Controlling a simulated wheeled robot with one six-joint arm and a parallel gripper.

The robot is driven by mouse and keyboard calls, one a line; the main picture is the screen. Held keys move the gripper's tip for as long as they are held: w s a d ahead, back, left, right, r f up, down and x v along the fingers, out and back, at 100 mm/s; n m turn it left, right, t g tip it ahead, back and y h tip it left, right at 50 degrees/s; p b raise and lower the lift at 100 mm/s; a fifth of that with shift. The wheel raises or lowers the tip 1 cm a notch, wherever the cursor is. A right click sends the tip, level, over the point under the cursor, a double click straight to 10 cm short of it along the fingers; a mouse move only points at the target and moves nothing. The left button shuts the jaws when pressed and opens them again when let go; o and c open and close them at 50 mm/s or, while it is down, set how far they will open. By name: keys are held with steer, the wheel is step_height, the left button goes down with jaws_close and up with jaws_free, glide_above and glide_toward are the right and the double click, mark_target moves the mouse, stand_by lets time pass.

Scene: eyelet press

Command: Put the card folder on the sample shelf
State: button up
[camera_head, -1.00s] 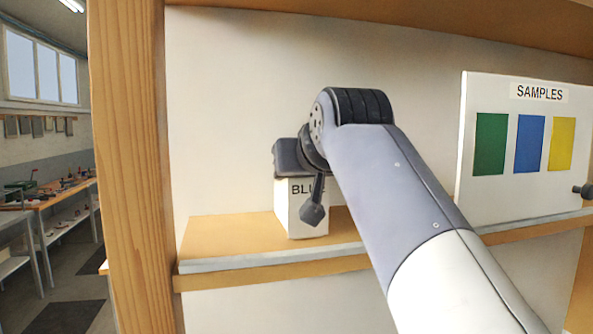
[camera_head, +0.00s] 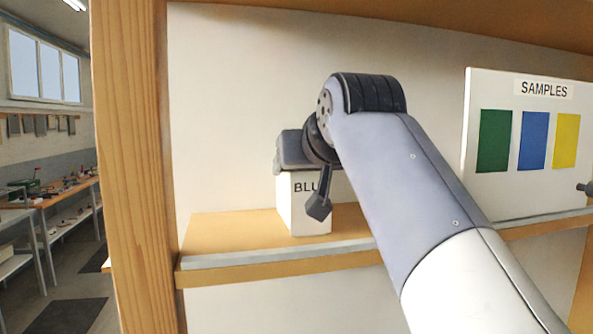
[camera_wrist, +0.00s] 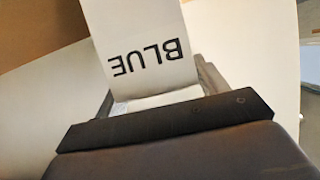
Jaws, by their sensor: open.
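The card folder (camera_head: 303,213) is a white, box-like piece lettered BLUE and stands upright on the wooden sample shelf (camera_head: 225,232). In the wrist view the folder (camera_wrist: 135,25) shows upside down, with its lettering clear. My gripper (camera_wrist: 158,92) is open, with one finger to each side of the folder's near end. In the head view a dark finger hangs in front of the folder's right part, and the gripper body covers its top. The other finger is hidden there. I cannot tell whether the fingers touch the folder.
A white SAMPLES board (camera_head: 487,185) with green, blue and yellow patches stands at the right of the shelf. A thick wooden post (camera_head: 135,170) bounds the shelf on the left. Bare shelf shows left of the folder.

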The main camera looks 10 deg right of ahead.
steer(key=b+v, duration=0.1)
steer(key=v, duration=0.9)
steer(key=shift+s, duration=0.3)
